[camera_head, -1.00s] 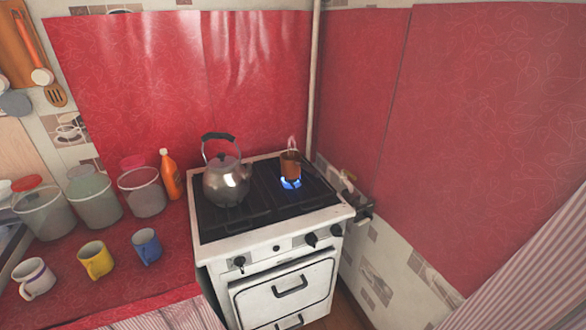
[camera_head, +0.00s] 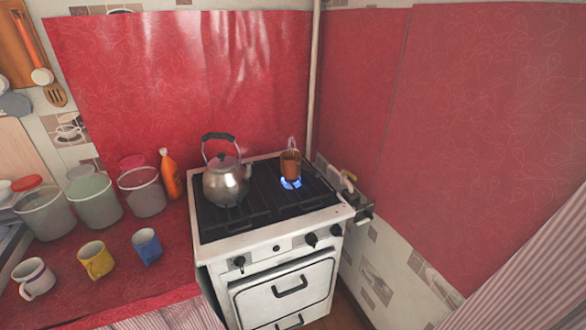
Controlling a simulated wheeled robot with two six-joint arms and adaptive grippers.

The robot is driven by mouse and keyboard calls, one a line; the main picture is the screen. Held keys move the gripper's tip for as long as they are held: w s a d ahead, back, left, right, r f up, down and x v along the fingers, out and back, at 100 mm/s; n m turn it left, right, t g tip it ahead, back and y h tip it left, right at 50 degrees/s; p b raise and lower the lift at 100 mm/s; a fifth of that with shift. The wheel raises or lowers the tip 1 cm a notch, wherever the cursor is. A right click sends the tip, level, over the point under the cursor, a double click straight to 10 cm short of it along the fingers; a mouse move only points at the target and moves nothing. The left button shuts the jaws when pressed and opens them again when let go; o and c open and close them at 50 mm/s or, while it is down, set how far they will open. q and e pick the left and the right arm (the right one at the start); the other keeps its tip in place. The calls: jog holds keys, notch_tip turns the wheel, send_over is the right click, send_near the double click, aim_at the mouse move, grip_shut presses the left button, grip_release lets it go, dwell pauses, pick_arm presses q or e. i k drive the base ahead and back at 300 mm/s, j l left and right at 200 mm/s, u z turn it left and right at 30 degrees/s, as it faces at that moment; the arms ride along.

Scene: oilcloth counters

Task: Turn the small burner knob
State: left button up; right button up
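The white gas stove (camera_head: 265,240) stands in the corner with a dark grate on top. Its front panel carries black knobs: one at the left (camera_head: 239,262), a small dark one in the middle (camera_head: 276,248), and two at the right, one (camera_head: 311,239) beside another (camera_head: 336,230). I cannot tell which of them is the small burner knob. A blue flame (camera_head: 290,184) burns under a small copper pot (camera_head: 290,164) on the right of the grate. Neither of my grippers shows in this view.
A metal kettle (camera_head: 227,182) stands on the left of the grate. Three mugs, white (camera_head: 34,278), yellow (camera_head: 96,260) and blue (camera_head: 146,247), stand on the red counter at left, with jars and an orange bottle (camera_head: 170,175) behind. The space before the knobs looks clear.

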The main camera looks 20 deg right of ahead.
aim_at(336, 230)
jog(key=k+l, duration=1.15)
jog(key=k, duration=0.05)
